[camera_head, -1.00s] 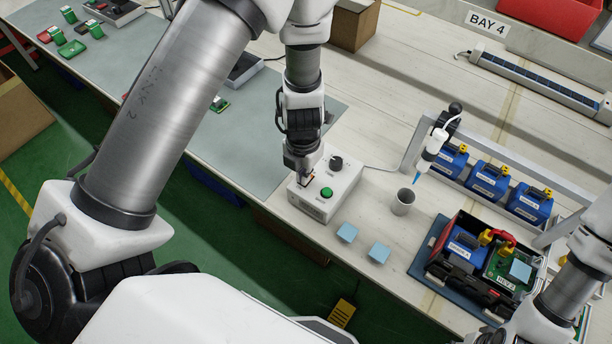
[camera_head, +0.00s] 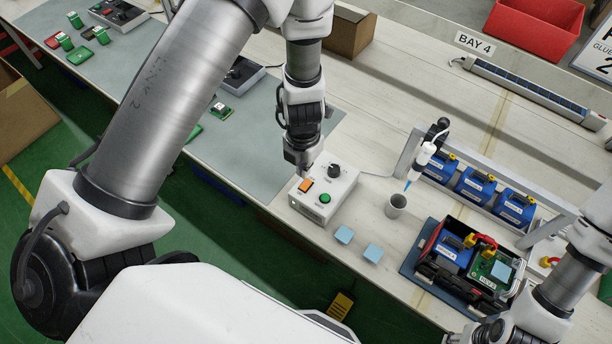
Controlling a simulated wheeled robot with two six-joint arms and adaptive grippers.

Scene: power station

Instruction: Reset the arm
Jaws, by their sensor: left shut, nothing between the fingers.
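My left gripper (camera_head: 304,166) points down, shut and empty, just above the left rear of a white control box (camera_head: 338,194) on the bench. An orange rocker switch (camera_head: 305,185) on the box shows just below the fingertips; a thin gap seems to lie between them. A green button (camera_head: 325,198) and a black knob (camera_head: 334,171) are also on the box. My right arm comes in at the lower right; its gripper is outside the view.
Right of the box stand a grey cup (camera_head: 396,206), a dispenser syringe (camera_head: 421,162) on a rail, and blue units (camera_head: 476,186). Two light-blue pads (camera_head: 344,235) lie in front. An open black case (camera_head: 462,262) sits on a blue mat. The grey mat (camera_head: 235,135) has free room.

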